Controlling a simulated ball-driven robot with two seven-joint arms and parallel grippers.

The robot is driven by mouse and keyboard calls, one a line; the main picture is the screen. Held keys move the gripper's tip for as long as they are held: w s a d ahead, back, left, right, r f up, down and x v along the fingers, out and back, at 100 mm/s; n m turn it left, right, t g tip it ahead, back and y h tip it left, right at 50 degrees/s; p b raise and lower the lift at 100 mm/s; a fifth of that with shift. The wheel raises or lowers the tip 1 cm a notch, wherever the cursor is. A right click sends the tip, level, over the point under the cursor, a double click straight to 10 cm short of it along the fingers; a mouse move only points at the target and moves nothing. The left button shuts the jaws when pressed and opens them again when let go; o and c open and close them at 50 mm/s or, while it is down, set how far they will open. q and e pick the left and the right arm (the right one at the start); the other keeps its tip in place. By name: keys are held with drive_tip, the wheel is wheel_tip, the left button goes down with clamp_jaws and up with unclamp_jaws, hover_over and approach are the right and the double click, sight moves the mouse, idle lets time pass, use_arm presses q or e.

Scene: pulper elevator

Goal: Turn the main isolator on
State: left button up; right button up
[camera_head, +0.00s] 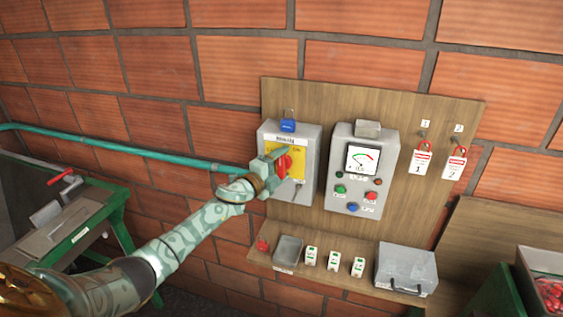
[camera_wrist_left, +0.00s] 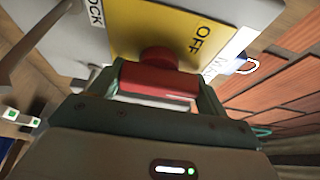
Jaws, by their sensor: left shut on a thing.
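The main isolator (camera_head: 300,138) is a grey box with a yellow plate on the wooden wall board. Its red rotary handle (camera_head: 284,164) stands out from the plate. My left gripper (camera_head: 276,167) is at the handle, and its fingers are shut on it. In the left wrist view the red handle (camera_wrist_left: 158,80) lies between the two fingers of my left gripper (camera_wrist_left: 158,95), below the word OFF on the yellow plate (camera_wrist_left: 150,30). The handle's exact angle is partly hidden by the gripper. My right gripper is not in view.
A blue padlock (camera_head: 288,124) hangs at the isolator's top. A grey meter panel (camera_head: 338,168) with buttons stands close to the right. Tagged red padlocks (camera_head: 423,160) hang farther right. A shelf below holds a grey case (camera_head: 406,268). A green pipe (camera_head: 140,150) runs in from the left.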

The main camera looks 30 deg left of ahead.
use_arm(q)
drive_tip(key=shift+f, duration=0.1)
idle(0.4)
drive_tip(key=o, duration=0.7)
drive_tip(key=shift+o, duration=1.4)
drive_tip(key=shift+w+d, duration=0.1)
drive_tip(key=shift+w, duration=0.05)
drive_tip(key=s+a+b, duration=0.1)
drive_tip(key=s+a, duration=0.1)
drive_tip(key=s, duration=1.4)
drive_tip(key=shift+a, duration=0.3)
